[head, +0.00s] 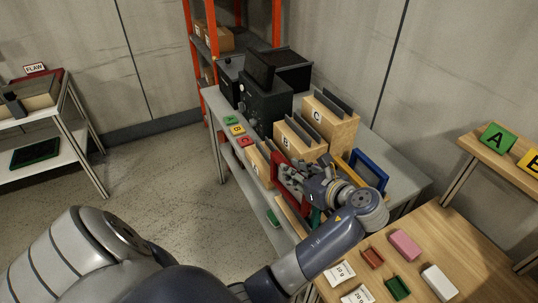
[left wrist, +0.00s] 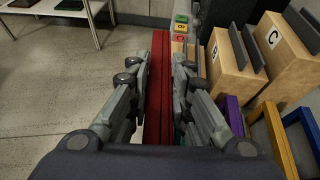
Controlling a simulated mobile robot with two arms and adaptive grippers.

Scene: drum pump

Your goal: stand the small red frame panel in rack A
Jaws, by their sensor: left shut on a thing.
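The small red frame panel (head: 291,187) is upright in my left gripper (head: 309,184), at the front edge of the rack bench. In the left wrist view the panel (left wrist: 160,85) shows edge-on between the two fingers of the left gripper (left wrist: 160,80), which are shut on it. Rack A (head: 258,166) is a wooden block just left of the panel in the head view, partly hidden by it. I cannot tell whether panel and rack touch. My right gripper is not in view.
Wooden racks B (head: 299,140) and C (head: 332,121) stand behind, with dark plates on them. A yellow frame (head: 341,167) and a blue frame (head: 370,168) stand right of the gripper. A purple frame (left wrist: 231,113) shows in the wrist view. Black boxes (head: 266,99) stand further back.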

